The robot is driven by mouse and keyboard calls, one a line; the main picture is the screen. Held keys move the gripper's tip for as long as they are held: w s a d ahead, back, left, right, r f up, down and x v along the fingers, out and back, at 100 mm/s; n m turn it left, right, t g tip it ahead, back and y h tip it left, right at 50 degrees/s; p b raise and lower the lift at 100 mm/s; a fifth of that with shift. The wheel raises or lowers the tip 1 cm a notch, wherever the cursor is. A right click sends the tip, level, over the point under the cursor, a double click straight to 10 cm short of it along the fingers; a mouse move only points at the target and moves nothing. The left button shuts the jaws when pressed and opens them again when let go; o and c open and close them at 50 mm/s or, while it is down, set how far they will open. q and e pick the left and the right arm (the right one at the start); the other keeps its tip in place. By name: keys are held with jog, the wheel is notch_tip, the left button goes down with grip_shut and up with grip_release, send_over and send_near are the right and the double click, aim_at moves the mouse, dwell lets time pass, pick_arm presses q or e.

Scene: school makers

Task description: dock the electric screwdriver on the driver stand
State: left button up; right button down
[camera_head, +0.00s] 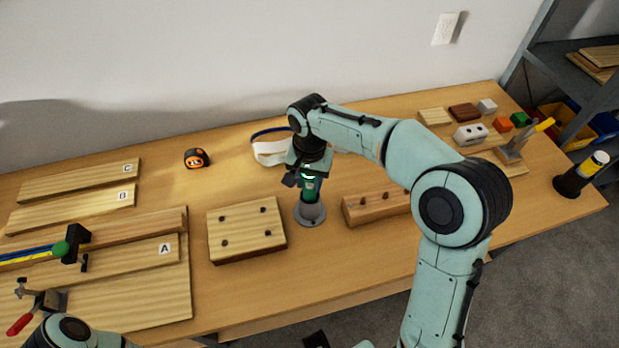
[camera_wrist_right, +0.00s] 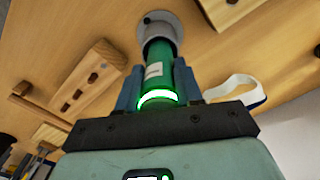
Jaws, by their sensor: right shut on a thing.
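The electric screwdriver (camera_head: 310,188) has a green body with a glowing green ring. It stands about upright on the grey round driver stand (camera_head: 311,214), mid-table. My right gripper (camera_head: 308,176) is shut around its upper body. In the right wrist view, the two blue-grey fingers of the gripper (camera_wrist_right: 158,86) sit on both sides of the green body (camera_wrist_right: 156,75). Its dark lower end meets the stand's collar (camera_wrist_right: 158,25); how deeply it is seated I cannot tell.
Labelled planks (camera_head: 80,180) fill the left side.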

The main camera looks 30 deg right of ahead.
pick_arm(q)
jog(key=shift+s+f, duration=0.1)
jog(key=shift+f, duration=0.15)
pick_arm(e)
jog(key=shift+f, duration=0.4)
jog(key=c, duration=1)
grip_release()
jog(key=shift+r+p, duration=1.65)
jog(key=shift+r, duration=1.2)
jog(key=shift+r+p, duration=1.5)
jog(key=shift+r, duration=1.2)
pick_arm(q)
jog(key=w+r, duration=0.5)
jog(key=r, duration=0.3)
jog(key=shift+w+t, duration=0.25)
jog(key=shift+t, duration=0.05)
pick_arm(e)
jog(key=shift+f, duration=0.1)
pick_arm(q)
jog(key=shift+s+r, duration=0.1)
pick_arm(e)
jog(key=shift+s, duration=0.1)
